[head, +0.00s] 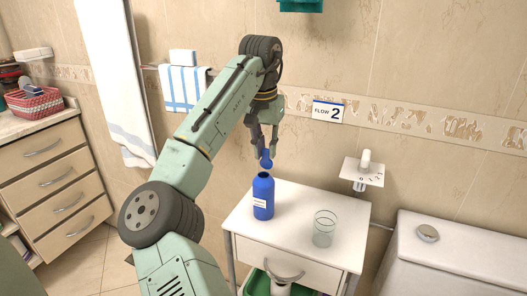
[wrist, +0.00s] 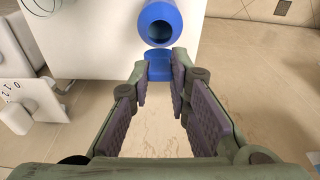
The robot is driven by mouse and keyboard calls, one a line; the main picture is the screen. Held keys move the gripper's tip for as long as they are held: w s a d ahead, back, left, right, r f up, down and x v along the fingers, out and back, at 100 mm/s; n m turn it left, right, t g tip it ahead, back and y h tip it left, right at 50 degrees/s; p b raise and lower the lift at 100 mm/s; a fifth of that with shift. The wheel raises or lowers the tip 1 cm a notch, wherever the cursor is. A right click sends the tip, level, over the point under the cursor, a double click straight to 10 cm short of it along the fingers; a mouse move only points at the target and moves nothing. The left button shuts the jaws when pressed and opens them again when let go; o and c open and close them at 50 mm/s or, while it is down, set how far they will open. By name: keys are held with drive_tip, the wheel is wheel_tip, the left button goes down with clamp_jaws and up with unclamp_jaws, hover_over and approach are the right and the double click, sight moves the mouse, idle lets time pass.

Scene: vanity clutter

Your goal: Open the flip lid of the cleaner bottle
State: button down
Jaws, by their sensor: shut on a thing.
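The blue cleaner bottle (head: 263,198) with a white label stands upright on the white cabinet top. Its round mouth shows uncovered, and the wrist view looks down onto the bottle (wrist: 143,20) and its dark opening. My gripper (head: 265,155) points down just above and behind the mouth, with its fingers shut on the blue flip lid (head: 266,162). In the wrist view, the lid (wrist: 159,70) sits between the fingertips of my gripper (wrist: 162,75), right beside the bottle's rim. The hinge cannot be made out.
A clear glass (head: 324,229) stands on the white cabinet (head: 295,208), right of the bottle. A small wall shelf with a white knob (head: 365,160) is at the right. A white tank (head: 470,245) is at the far right. A green bin (head: 258,284) is under the drawer.

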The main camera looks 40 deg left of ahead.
drive_tip(key=shift+w+a+g, duration=0.2)
drive_tip(key=shift+w+g, duration=0.4)
drive_tip(key=shift+g, duration=0.4)
drive_tip(key=shift+w+g+h, duration=0.35)
drive_tip(key=shift+g+h, duration=0.05)
drive_tip(key=shift+g, duration=0.2)
drive_tip(key=shift+w+f, duration=0.1)
drive_tip(key=shift+f, duration=0.05)
drive_tip(key=shift+f+g, duration=0.2)
drive_tip(key=shift+g, duration=0.1)
